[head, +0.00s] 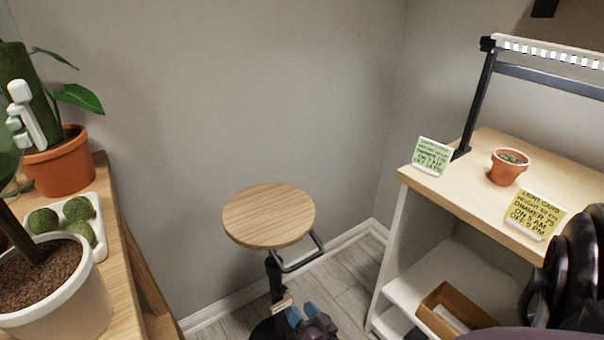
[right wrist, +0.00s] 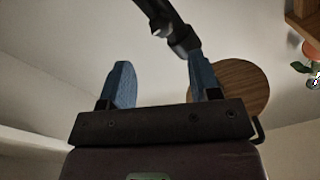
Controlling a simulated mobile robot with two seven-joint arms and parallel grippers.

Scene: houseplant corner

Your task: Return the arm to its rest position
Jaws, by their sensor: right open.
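My right gripper (head: 303,316) shows at the bottom centre of the head view, low beside the stool, with its blue fingertips near the stool's post. In the right wrist view the gripper (right wrist: 162,78) has its two blue fingers wide apart, with no object held between them. A dark part of my right arm (head: 578,270) shows at the lower right of the head view. My left gripper is not in view.
A round wooden stool (head: 269,214) stands centrally, close to my right gripper. A wooden shelf unit (head: 460,190) at right bears a small potted plant (head: 509,167), a green card (head: 432,155) and a yellow card (head: 536,213). A plant bench (head: 122,262) stands left.

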